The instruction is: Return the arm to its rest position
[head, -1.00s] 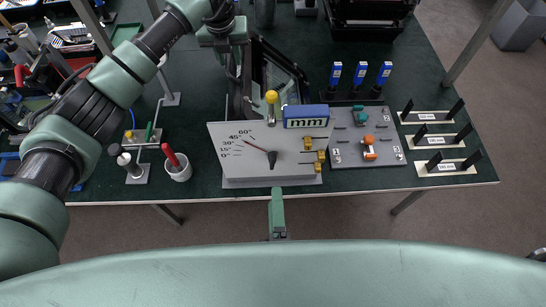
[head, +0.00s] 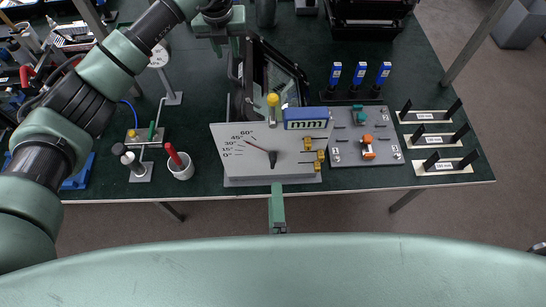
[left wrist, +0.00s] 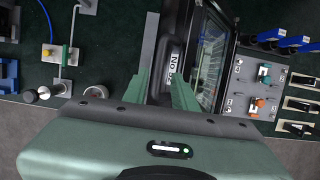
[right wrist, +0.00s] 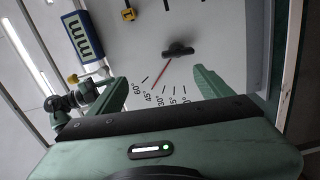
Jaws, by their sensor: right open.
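My left arm reaches in from the left in the head view, with its left gripper (head: 228,52) above the left side of a dark floodlight housing (head: 272,75). In the left wrist view the two green fingers (left wrist: 162,85) stand apart, with a labelled part of the housing (left wrist: 172,62) showing between and beyond them. My right gripper (head: 277,210) is in front of the tilted angle-scale panel (head: 235,150). In the right wrist view its fingers (right wrist: 160,85) are wide apart and empty, facing the panel's scale and red pointer (right wrist: 162,74).
A grey fixture plate (head: 350,155) with teal and orange parts, several blue-topped black tools (head: 360,75) and labelled stands (head: 440,138) are to the right. A cup with a red-handled item (head: 181,170) and a small post stand (head: 140,170) are at the left front.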

